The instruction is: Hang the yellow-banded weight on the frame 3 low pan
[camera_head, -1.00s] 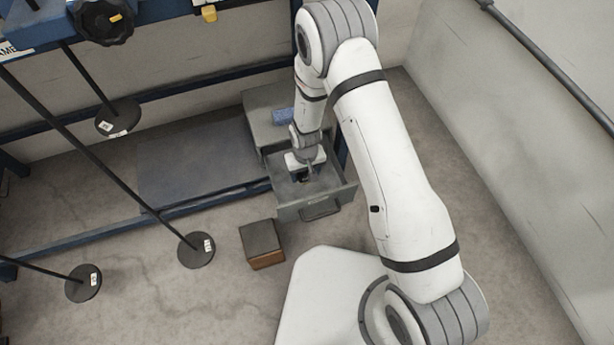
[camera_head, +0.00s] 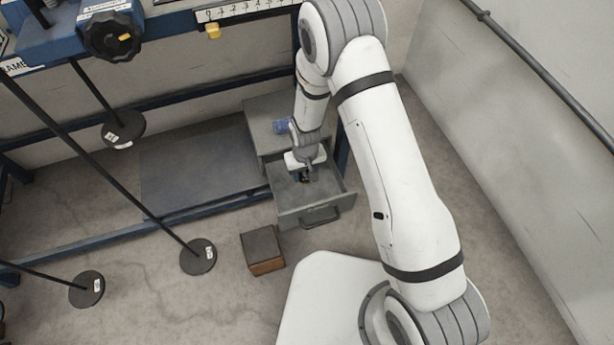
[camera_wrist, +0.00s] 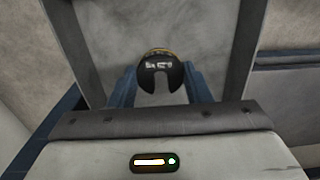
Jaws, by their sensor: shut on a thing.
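My gripper (camera_wrist: 160,88) is shut on a dark slotted weight (camera_wrist: 160,76) with a yellow edge at its top, its slot facing the bottom of the wrist picture. In the head view, my gripper (camera_head: 304,174) is at the open drawer (camera_head: 325,205), and the weight is mostly hidden beneath it. I cannot tell if the weight touches the drawer floor. Several round dark pans hang on rods at the left: one higher (camera_head: 123,128), one lower in the middle (camera_head: 198,256) and one lower left (camera_head: 87,289). Their tags are too small to read, so I cannot tell which is frame 3's low pan.
Blue frame beams (camera_head: 200,82) and a black knob (camera_head: 112,36) are at upper left. A wall closes the right.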

